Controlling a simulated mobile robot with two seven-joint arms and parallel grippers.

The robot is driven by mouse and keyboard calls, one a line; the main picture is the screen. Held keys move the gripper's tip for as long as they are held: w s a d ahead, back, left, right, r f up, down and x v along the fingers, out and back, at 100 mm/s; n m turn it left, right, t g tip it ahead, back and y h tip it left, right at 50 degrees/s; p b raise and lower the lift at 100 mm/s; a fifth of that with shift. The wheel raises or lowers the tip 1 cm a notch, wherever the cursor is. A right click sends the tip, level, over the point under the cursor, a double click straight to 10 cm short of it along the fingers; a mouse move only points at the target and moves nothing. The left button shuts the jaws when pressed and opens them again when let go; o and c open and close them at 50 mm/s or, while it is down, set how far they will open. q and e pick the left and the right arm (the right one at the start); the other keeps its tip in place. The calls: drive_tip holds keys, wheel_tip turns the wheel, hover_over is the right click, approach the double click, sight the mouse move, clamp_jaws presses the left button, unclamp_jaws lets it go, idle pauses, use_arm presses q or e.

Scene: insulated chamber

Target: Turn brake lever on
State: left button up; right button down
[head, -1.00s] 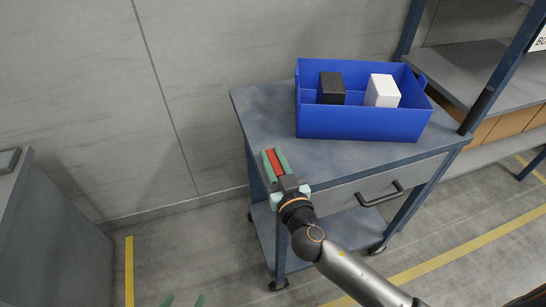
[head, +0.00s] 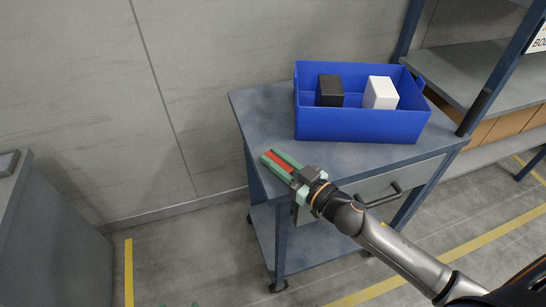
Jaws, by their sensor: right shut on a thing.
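The red brake lever (head: 278,162) shows at the front left corner of the blue-grey cart (head: 249,105). My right gripper (head: 280,158) is shut on the lever, with a green finger along each side of it. The gripper hides the lever's mount. My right arm reaches in from the lower right, across the cart's front. Of my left gripper (head: 180,305), only the tips of its green fingers show at the bottom edge, set apart, with nothing visible between them.
A blue bin (head: 360,126) on the cart holds a black box (head: 330,90) and a white box (head: 380,93). The cart has a drawer with a dark handle (head: 378,198). A shelf rack (head: 485,80) stands at right, a grey cabinet (head: 55,235) at left. Floor between is clear.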

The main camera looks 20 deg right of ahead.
drive_tip(key=shift+w+d+r+n+g+y, duration=0.1)
drive_tip(key=shift+d+r+n+g+y, duration=0.1)
drive_tip(key=shift+n+g+y, duration=0.35)
drive_tip(key=c, duration=0.7)
unclamp_jaws()
drive_tip(key=shift+a+f, duration=0.1)
drive_tip(key=shift+f, duration=0.05)
drive_tip(key=v, duration=1.2)
drive_tip(key=shift+s+d+f, duration=0.2)
drive_tip(key=shift+s+f, duration=0.05)
